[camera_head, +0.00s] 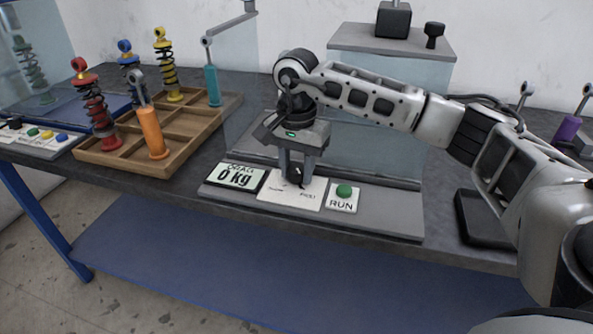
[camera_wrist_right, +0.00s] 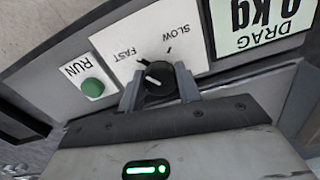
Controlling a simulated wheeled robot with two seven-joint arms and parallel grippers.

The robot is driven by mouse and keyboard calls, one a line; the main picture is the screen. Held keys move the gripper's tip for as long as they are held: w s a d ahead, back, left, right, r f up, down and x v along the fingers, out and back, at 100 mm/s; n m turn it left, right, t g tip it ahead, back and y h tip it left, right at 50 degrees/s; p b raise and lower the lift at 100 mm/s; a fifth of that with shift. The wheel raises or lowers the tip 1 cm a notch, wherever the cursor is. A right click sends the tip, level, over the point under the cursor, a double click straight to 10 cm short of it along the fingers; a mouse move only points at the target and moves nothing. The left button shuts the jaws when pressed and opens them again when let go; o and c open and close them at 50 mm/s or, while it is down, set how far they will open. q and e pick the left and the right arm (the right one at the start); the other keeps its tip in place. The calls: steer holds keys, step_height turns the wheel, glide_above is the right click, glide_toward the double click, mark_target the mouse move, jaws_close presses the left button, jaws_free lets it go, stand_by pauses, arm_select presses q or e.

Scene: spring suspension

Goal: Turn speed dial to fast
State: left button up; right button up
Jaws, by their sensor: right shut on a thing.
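The speed dial (camera_wrist_right: 158,79) is a round black knob on a white label plate (camera_head: 295,195) marked SLOW and FAST in the right wrist view. The short white line on the knob points toward the FAST side, as far as I can tell. My right gripper (camera_wrist_right: 158,90) has its two fingers on either side of the knob and is shut on it. In the head view my right gripper (camera_head: 297,175) reaches down onto the plate and the dial (camera_head: 294,176) shows dark between its fingers. My left gripper is not in view.
A green RUN button (camera_head: 344,191) is right of the dial, and a display (camera_head: 236,177) reading DRAG 0 kg is left. A wooden tray (camera_head: 190,133) with coloured springs and dampers stands further left. A clear panel rises behind the console.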

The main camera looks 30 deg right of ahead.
mark_target(297, 168)
steer(key=shift+r+n, duration=0.1)
steer(key=shift+n, duration=0.7)
steer(key=o, duration=1)
steer(key=shift+c, duration=0.2)
step_height(297, 168, up, 16)
steer(key=shift+p, duration=0.45)
